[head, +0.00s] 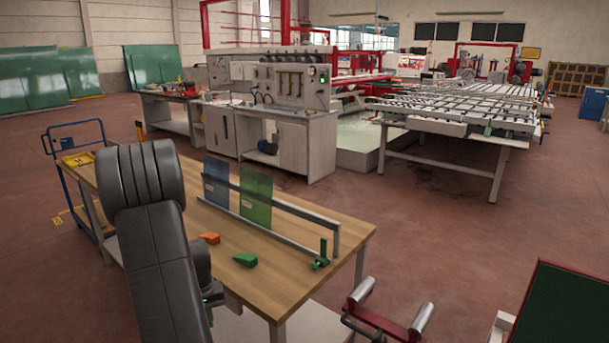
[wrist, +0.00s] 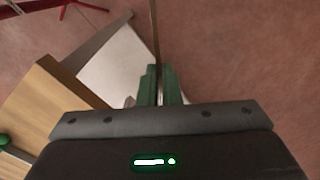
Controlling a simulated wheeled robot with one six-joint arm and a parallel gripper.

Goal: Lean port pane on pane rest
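My gripper (wrist: 159,84) shows in the wrist view with its two green fingers close together. A thin brownish pane (wrist: 155,30), seen edge-on, runs up from between them, so the fingers appear shut on it. In the head view the gripper and this pane are mostly hidden behind my arm, beside the table's near edge. The pane rest (head: 300,211), a grey rail with a lower bar, stands on the wooden table (head: 335,218). A blue pane (head: 215,180) and a green pane (head: 256,198) lean on its left part. Its right part is bare.
An orange wedge (head: 209,238) and a green wedge (head: 245,260) lie on the tabletop before the rest. A green clamp-like piece (head: 321,256) sits by its right end. A red roller stand (head: 388,318) and a dark green board (head: 560,312) are at lower right.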

